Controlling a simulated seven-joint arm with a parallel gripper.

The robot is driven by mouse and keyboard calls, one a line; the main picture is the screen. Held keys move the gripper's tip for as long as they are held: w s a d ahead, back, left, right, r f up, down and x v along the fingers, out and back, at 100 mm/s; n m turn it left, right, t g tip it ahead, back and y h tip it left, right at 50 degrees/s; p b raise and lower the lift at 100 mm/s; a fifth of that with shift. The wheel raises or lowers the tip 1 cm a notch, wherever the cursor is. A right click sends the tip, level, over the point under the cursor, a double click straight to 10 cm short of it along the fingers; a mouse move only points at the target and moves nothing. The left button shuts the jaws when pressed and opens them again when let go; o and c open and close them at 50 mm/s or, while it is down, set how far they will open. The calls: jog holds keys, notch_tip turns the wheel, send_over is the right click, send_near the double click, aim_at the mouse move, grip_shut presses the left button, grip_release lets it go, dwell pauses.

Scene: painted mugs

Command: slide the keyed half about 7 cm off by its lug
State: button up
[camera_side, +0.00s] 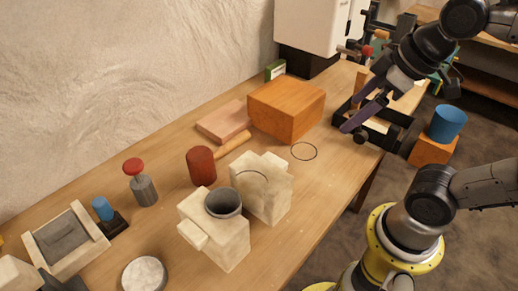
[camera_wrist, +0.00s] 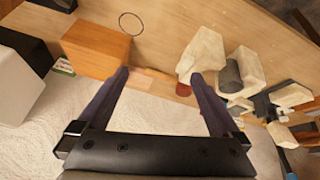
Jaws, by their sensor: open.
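Two cream plaster mould halves stand on the wooden bench. The left half (camera_side: 215,240) has a lug (camera_side: 192,235) jutting from its left side. The right half (camera_side: 265,190) has a raised block on top and a curved dark line. A grey mug (camera_side: 223,203) stands between them, against the left half; I cannot tell which half is keyed. In the wrist view the halves (camera_wrist: 203,50) (camera_wrist: 246,68) and the mug (camera_wrist: 230,77) are at the right, beyond the right finger. My gripper (camera_side: 366,108) is open and empty, high to the right of the halves; its fingers also show in the wrist view (camera_wrist: 160,76).
An orange wooden box (camera_side: 286,108) stands behind the halves, with a pinkish slab (camera_side: 221,121) beside it. A thin drawn circle (camera_side: 304,151) marks clear bench to the right.

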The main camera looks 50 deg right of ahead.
jog(key=s+f+m, duration=0.1)
jog(key=f, duration=0.1)
jog(key=s+f+m, duration=0.1)
jog(key=f+m, duration=0.1)
jog(key=shift+s+d, duration=0.1)
jog(key=shift+d, duration=0.05)
